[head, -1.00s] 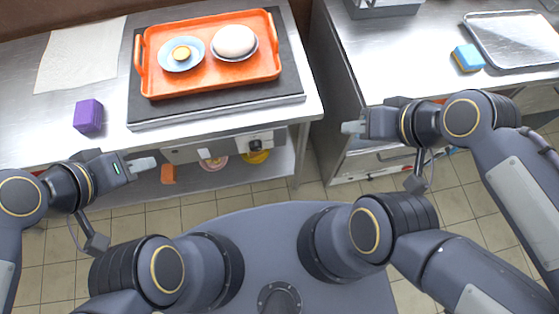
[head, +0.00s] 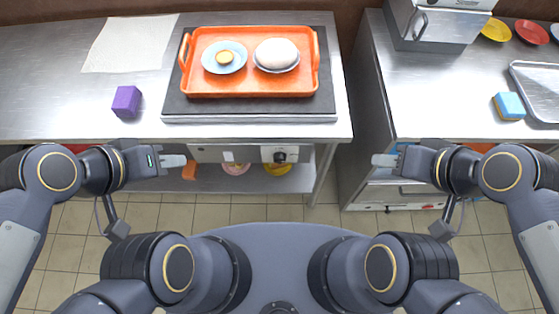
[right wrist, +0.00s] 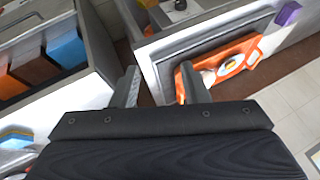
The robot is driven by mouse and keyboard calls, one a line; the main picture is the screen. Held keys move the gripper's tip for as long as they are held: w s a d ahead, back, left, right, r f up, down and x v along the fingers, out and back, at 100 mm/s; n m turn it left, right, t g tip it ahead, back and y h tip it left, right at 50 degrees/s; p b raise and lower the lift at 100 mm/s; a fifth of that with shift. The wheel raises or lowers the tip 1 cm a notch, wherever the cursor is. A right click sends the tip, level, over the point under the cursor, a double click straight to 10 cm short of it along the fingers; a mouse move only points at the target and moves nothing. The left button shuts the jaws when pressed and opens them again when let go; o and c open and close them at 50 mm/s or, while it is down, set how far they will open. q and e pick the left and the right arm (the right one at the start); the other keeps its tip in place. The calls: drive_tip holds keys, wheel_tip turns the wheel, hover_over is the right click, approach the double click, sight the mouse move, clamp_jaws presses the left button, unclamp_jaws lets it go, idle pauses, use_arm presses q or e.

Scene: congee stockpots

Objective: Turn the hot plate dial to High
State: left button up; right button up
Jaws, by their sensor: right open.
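The hot plate (head: 250,117) is a black slab with a steel front edge on the left counter. Its dial (head: 280,155) is a dark knob on a pale panel below the counter's front edge; its setting is too small to read. My left gripper (head: 176,161) is left of the dial and apart from it, in front of the counter; its fingers overlap in the head view. My right gripper (head: 383,160) is right of the dial, near the right-hand cabinet, with nothing between its fingers. The right wrist view shows its two fingers (right wrist: 158,86) spread apart.
An orange tray (head: 250,90) with a blue dish and a bowl holding a white mound lies on the hot plate. A purple block (head: 126,101) and white cloth (head: 130,43) are left. A blue sponge (head: 509,106) is on the right counter. A gap separates the counters.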

drive_tip(key=o, duration=0.3)
drive_tip(key=f+n+b, duration=0.1)
drive_tip(key=f+n+g+b, duration=0.1)
drive_tip(key=f, duration=0.1)
drive_tip(key=f+b, duration=0.1)
drive_tip(key=f, duration=0.1)
drive_tip(key=shift+s+a+n+g, duration=0.3)
drive_tip(key=shift+s+a+n, duration=0.05)
drive_tip(key=shift+n, duration=0.05)
drive_tip(key=w+f+n+g+h+b, duration=0.1)
drive_tip(key=w+f+n+h+b, duration=0.1)
drive_tip(key=f+n+h+b, duration=0.5)
drive_tip(key=w+f+n+h+b, duration=0.2)
drive_tip(key=f+n+h+b, duration=0.1)
drive_tip(key=f+n+b, duration=0.8)
drive_tip(key=n+t+y+b, duration=0.4)
drive_tip(key=n+t+b, duration=1)
drive_tip(key=n, duration=1.3)
approach(279, 161)
drive_tip(key=shift+t, duration=0.4)
drive_tip(key=w, duration=0.2)
drive_tip(key=w+p, duration=0.1)
drive_tip(key=w, duration=0.2)
drive_tip(key=w+d+f, duration=0.1)
drive_tip(key=w, duration=0.2)
drive_tip(key=shift+w, duration=0.15)
